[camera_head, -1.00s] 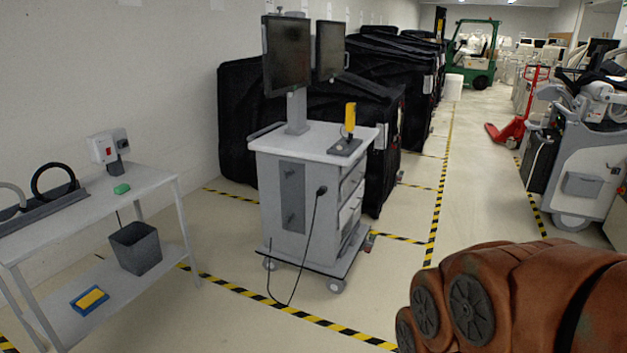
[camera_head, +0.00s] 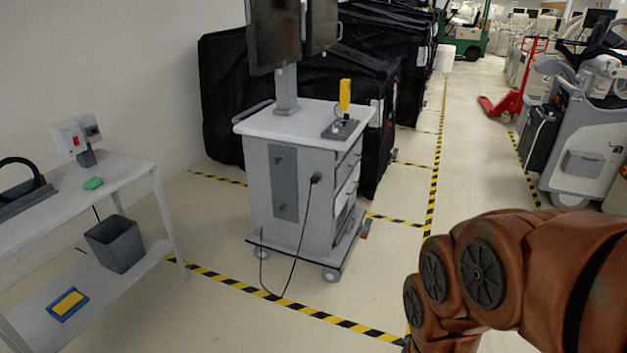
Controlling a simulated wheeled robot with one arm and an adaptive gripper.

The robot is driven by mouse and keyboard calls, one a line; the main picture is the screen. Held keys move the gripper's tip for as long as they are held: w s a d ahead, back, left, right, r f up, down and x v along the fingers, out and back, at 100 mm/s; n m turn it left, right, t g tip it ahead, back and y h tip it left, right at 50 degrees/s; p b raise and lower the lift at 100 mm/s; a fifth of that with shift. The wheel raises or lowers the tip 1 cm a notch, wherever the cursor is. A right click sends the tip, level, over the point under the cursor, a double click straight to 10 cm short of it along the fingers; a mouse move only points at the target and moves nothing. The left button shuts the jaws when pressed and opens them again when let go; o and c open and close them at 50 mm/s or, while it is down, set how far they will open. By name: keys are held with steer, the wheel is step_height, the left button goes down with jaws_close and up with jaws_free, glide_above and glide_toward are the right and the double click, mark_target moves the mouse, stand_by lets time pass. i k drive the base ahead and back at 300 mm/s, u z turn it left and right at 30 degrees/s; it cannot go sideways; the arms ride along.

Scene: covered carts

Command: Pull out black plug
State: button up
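The black plug (camera_head: 316,178) sits at the side of the grey cart (camera_head: 262,178), near its front right corner. Its black cable (camera_head: 299,240) hangs from it down to the floor and loops back toward the cart's base. My brown arm fills the lower right of the view, well apart from the cart. My gripper is outside the picture.
A grey table (camera_head: 128,178) at left carries a red-and-white switch box (camera_head: 70,138) and a green block (camera_head: 93,183). A dark bin (camera_head: 115,244) and a blue-yellow sponge (camera_head: 68,304) are on its lower shelf. Black covered carts (camera_head: 222,100) stand behind. Floor before the cart is clear.

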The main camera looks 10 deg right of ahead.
mark_target(314, 179)
steer(key=u, duration=1.45)
steer(key=i, duration=3.2)
steer(key=z, duration=1.8)
